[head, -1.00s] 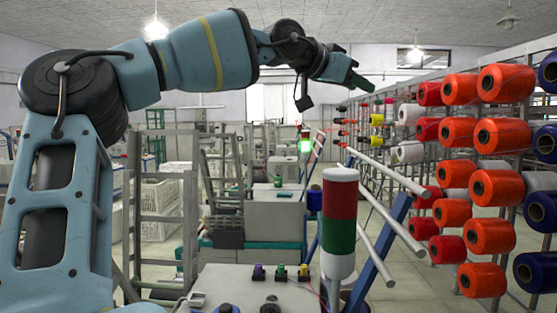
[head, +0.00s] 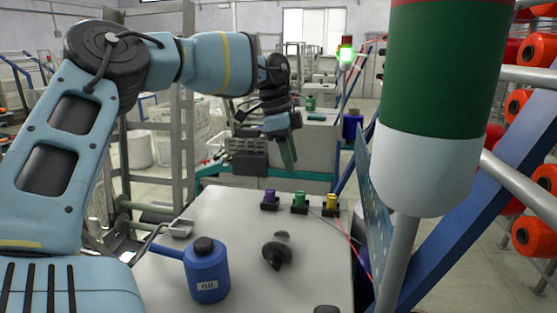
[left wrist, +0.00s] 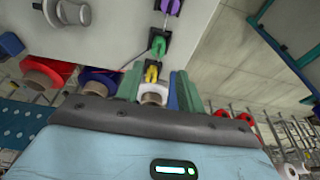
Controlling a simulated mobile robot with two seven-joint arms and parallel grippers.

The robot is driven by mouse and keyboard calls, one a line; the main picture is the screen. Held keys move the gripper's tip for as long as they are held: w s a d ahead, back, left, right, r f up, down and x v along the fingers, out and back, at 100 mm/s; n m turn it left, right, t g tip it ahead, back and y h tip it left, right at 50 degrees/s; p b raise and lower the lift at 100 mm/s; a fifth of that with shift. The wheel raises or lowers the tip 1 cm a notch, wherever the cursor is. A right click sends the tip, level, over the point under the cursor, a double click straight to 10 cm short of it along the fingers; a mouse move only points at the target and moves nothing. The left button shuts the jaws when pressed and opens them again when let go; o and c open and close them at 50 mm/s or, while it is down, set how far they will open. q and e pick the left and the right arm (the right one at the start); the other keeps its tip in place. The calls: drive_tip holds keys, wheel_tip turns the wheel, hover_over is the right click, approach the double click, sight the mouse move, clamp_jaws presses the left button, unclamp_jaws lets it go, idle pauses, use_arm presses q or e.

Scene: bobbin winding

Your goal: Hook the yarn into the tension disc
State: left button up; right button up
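My left gripper (head: 288,150) hangs above the far side of the white worktop, its green fingers pointing down. In the left wrist view its fingers (left wrist: 157,88) stand apart with nothing visibly held. Small purple (head: 270,198), green (head: 300,201) and yellow (head: 331,204) pieces on black bases stand in a row at the worktop's far edge, below the gripper. A thin red strand (head: 363,258), perhaps yarn, runs near the worktop's right edge. A dark round knob-like part (head: 278,251) sits mid-worktop. I cannot tell which part is the tension disc. My right gripper is not in view.
A blue oil can (head: 207,272) stands at the worktop's front left. A red, green and white signal column (head: 435,110) blocks the right, beside a blue slanted beam (head: 470,220). Red (left wrist: 47,72) and blue (left wrist: 98,78) yarn cones show beyond the worktop edge.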

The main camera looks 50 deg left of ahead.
sight(298, 193)
use_arm(q)
drive_tip(key=shift+s, duration=0.15)
drive_tip(key=shift+d, duration=0.1)
drive_tip(key=b+x, duration=0.4)
drive_tip(key=x, duration=0.3)
drive_tip(key=shift+f, duration=0.3)
drive_tip(key=shift+w+d+f+b, duration=0.15)
drive_tip(key=shift+w+f+b, duration=0.05)
drive_tip(key=shift+f+b, duration=0.45)
